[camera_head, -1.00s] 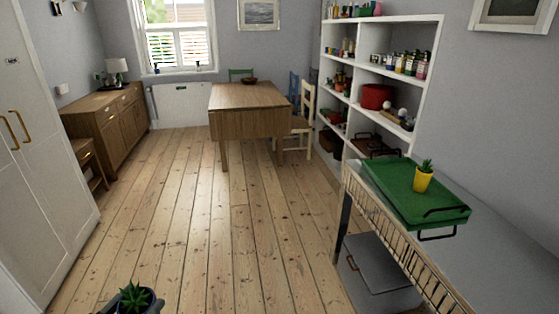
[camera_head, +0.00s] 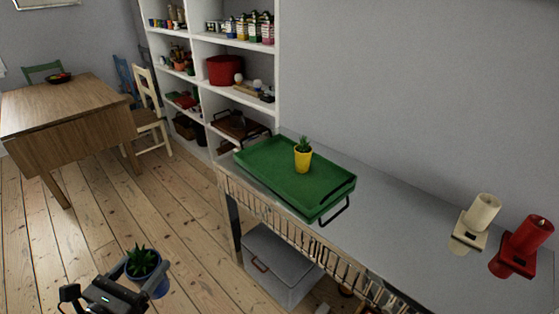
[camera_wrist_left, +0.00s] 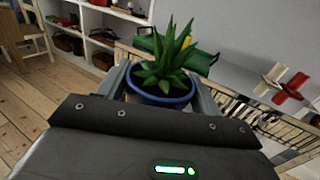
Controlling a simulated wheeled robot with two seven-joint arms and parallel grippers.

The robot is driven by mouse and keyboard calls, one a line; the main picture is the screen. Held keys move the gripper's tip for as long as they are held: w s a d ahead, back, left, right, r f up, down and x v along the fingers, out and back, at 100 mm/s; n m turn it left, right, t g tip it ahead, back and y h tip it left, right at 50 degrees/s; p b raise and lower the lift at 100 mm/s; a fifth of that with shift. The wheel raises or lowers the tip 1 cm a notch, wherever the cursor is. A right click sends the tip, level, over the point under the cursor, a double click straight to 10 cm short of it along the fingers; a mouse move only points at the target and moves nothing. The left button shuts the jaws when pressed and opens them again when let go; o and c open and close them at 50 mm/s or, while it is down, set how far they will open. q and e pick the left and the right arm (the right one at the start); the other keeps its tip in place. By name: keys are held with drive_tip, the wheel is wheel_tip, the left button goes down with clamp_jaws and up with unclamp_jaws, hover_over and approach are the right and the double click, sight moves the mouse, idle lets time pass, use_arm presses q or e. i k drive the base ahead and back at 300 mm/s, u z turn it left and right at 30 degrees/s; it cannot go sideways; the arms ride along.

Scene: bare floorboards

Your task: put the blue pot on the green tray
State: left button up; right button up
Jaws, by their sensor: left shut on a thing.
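The blue pot (camera_head: 155,284) with a spiky green plant is at the lower left of the head view. My left gripper (camera_head: 140,268) is shut on it and holds it upright above the floorboards. In the left wrist view the blue pot (camera_wrist_left: 160,98) sits between the two fingers of the gripper (camera_wrist_left: 160,88). The green tray (camera_head: 275,176) lies on the grey-topped sideboard, to the right of and beyond the pot. A yellow pot (camera_head: 302,162) with a small plant stands on the tray. My right gripper is not in view.
The sideboard (camera_head: 395,222) is bare between the tray and a white candle (camera_head: 482,213) and a red candle (camera_head: 528,236). White shelves (camera_head: 210,75) stand behind it. A grey box (camera_head: 275,268) is underneath. A wooden table (camera_head: 60,115) stands far left.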

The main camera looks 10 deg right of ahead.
sight(282, 163)
drive_tip(key=z, duration=0.95)
drive_tip(key=i, duration=1.1)
drive_tip(key=z, duration=0.3)
